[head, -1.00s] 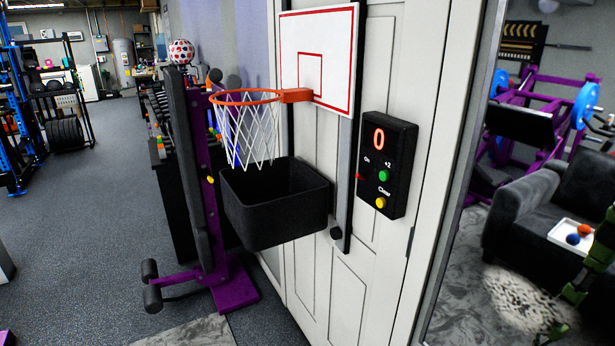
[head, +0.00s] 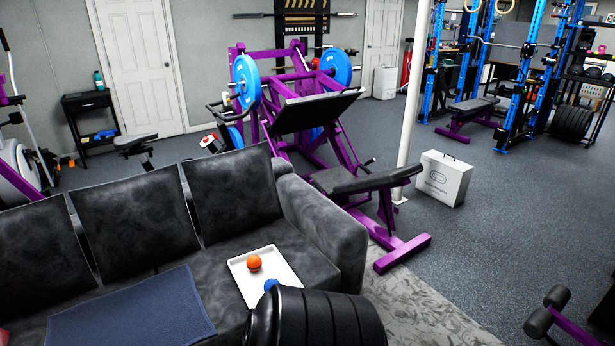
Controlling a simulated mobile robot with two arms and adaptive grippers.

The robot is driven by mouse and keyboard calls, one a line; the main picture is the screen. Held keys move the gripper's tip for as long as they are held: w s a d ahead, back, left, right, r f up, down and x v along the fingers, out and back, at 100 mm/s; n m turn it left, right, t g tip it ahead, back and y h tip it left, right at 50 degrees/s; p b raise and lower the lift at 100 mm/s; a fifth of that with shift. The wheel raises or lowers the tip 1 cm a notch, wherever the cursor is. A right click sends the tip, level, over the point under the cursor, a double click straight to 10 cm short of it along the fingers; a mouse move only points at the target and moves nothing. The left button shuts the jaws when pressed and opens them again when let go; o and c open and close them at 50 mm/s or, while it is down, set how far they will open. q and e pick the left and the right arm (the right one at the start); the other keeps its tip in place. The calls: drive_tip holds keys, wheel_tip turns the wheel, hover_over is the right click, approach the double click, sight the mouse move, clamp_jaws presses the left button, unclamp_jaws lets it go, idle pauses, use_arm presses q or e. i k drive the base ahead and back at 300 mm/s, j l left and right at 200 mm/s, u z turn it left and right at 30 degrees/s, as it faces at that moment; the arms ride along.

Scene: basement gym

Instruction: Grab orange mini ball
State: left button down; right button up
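The orange mini ball (head: 254,262) sits on a white tray (head: 285,262), which lies on the seat of a dark grey couch (head: 228,264). A blue ball (head: 271,285) is on the same tray, nearer to me, and its lower part is hidden. A black ribbed round object (head: 330,318) in the foreground covers the tray's near corner. Neither of my grippers shows in the head view.
A blue-grey cloth (head: 130,312) lies on the seat left of the tray. The couch's right arm (head: 322,235) stands beside the tray. A purple leg press machine (head: 345,150) is behind it. A white case (head: 443,180) stands on open floor to the right.

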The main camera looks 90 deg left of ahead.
sight(254, 263)
drive_tip(key=u, duration=3.15)
